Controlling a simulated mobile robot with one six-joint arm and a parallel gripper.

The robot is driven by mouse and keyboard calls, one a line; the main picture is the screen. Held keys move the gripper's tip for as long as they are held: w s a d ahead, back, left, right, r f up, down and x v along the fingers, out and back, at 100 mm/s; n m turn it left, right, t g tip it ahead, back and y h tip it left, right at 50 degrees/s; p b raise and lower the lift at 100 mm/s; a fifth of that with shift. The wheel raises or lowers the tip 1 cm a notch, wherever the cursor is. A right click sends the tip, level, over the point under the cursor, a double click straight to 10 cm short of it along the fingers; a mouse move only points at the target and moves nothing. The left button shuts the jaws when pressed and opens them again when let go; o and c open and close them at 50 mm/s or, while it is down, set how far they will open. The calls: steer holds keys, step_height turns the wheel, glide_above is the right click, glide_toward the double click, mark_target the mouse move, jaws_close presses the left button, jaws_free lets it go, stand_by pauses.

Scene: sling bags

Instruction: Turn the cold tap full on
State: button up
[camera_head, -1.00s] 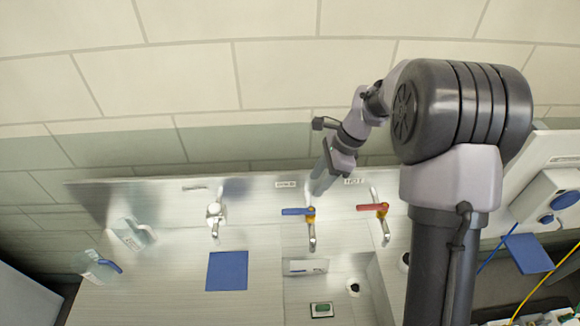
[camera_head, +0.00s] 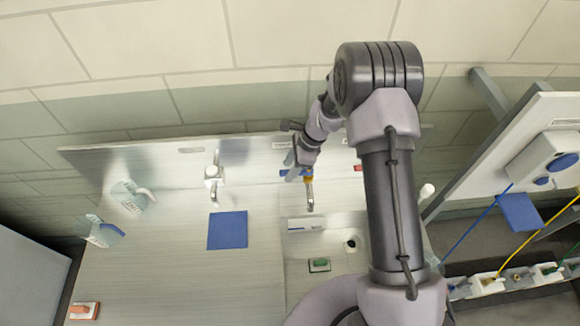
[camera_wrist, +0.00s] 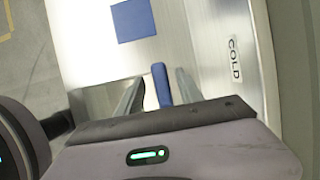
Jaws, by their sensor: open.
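The cold tap (camera_head: 309,192) stands at the back of the sink bench, with a brass-coloured body and a blue lever (camera_head: 284,173) that is partly hidden behind my gripper (camera_head: 293,172). In the wrist view the blue lever (camera_wrist: 162,86) shows between the two fingers of my gripper (camera_wrist: 160,82). The fingers are open, one on each side of it, with visible gaps. A "COLD" label (camera_wrist: 234,60) is on the metal back panel to the right in the wrist view. The lever's pivot is hidden in the wrist view.
The red lever (camera_head: 358,168) of the neighbouring tap is mostly hidden by my arm. Another tap (camera_head: 213,172) stands to the left, above a blue square (camera_head: 228,230). A green-topped block (camera_head: 319,265) lies in front.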

steer(key=shift+w+f, duration=0.1)
jaws_close()
stand_by(1.4)
